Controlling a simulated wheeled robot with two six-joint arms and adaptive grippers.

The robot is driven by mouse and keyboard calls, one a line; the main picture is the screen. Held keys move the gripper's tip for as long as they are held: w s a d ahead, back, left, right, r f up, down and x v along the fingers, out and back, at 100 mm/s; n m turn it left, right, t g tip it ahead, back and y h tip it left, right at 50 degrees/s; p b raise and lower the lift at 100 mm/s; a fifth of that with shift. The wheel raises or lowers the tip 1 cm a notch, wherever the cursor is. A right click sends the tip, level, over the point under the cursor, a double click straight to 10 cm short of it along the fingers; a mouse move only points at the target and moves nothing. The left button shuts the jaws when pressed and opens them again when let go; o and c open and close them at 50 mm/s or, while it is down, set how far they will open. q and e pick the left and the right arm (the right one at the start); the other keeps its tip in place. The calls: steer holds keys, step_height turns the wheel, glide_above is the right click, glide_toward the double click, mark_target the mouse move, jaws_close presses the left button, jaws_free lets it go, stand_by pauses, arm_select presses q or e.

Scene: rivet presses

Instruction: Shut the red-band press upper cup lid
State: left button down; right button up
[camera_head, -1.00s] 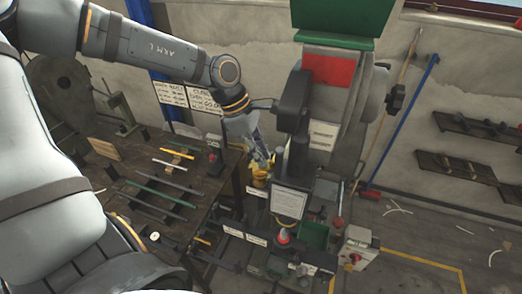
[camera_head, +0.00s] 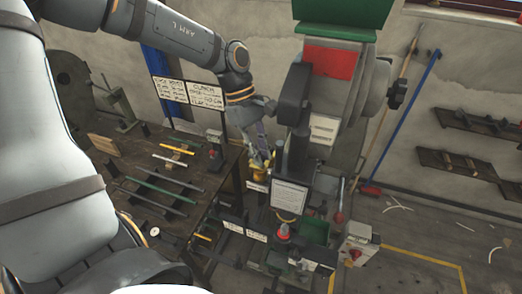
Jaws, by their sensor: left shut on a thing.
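The red-band press (camera_head: 298,130) stands at the centre, with a red band (camera_head: 328,63) across its upper part and a dark column. A small yellow-orange cup (camera_head: 258,174) shows low at the left side of the press. My left gripper (camera_head: 260,158) reaches down from the upper left, beside the press column. Its fingers are shut on a small part at the top of the yellow cup, which looks like the lid. The fingers partly hide the lid, so its angle cannot be made out. My right gripper is not in view.
A dark workbench (camera_head: 130,172) with several bars stands left of the press. The floor at right is mostly open.

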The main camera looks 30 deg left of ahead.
arm_select(q)
steer(key=shift+w+r, duration=0.1)
steer(key=c, duration=1.3)
jaws_free()
steer(key=shift+a, duration=0.1)
